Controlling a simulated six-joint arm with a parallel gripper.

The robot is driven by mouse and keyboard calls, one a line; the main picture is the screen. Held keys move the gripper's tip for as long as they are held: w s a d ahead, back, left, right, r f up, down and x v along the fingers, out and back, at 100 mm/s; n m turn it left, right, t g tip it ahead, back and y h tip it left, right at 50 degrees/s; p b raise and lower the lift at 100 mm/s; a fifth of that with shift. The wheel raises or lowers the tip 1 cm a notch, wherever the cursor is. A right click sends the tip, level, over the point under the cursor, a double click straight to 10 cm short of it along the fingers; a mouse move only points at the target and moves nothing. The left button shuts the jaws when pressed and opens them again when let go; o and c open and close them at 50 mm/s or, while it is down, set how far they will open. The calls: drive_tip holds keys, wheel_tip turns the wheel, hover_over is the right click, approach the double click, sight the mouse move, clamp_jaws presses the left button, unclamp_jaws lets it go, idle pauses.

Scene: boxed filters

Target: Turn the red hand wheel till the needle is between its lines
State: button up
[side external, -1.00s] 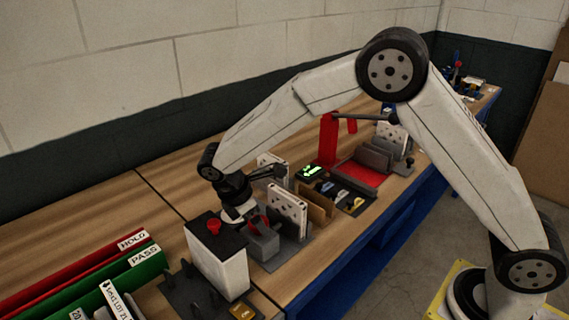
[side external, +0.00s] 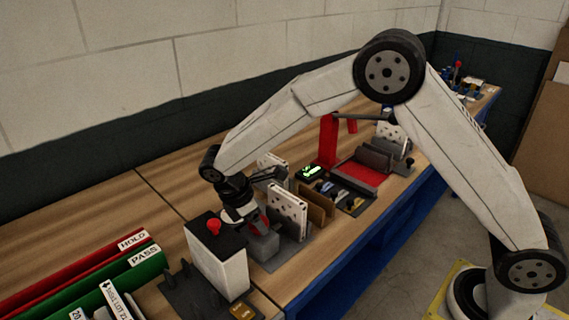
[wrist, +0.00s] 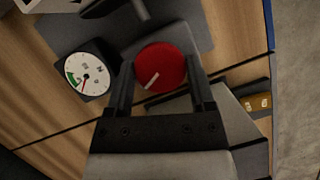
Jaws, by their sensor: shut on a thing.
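The red hand wheel (wrist: 163,58), with a white mark on its face, sits on a grey block between my two fingers in the wrist view. My gripper (wrist: 160,68) is shut on the wheel, one finger on each side. The white mark points to the lower left. The round white dial (wrist: 95,66) is left of the wheel. It has a green band on its left side and a thin red needle pointing roughly downward; whether the needle lies between the lines is too small to tell. In the side view my gripper (side external: 246,218) largely covers the wheel and hides the dial.
A white box (side external: 222,270) with a black top and red button (side external: 213,227) stands close to my gripper. White perforated filters (side external: 288,212) stand upright just right of it. Red and green HOLD and PASS bins (side external: 140,262) are at front left.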

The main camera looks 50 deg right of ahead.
drive_tip(key=m+g, duration=0.1)
drive_tip(key=m, duration=0.3)
drive_tip(key=shift+w+r+y, duration=0.1)
drive_tip(key=shift+w+y, duration=0.05)
drive_tip(key=shift+y, duration=0.25)
drive_tip(key=m+g+y, duration=0.1)
drive_tip(key=m, duration=0.3)
drive_tip(key=shift+d+m, duration=0.1)
drive_tip(key=shift+m, duration=0.2)
drive_tip(key=shift+g, duration=0.3)
drive_tip(key=o, duration=1.2)
drive_tip(key=shift+v, duration=3.9)
drive_tip(key=shift+d, duration=0.25)
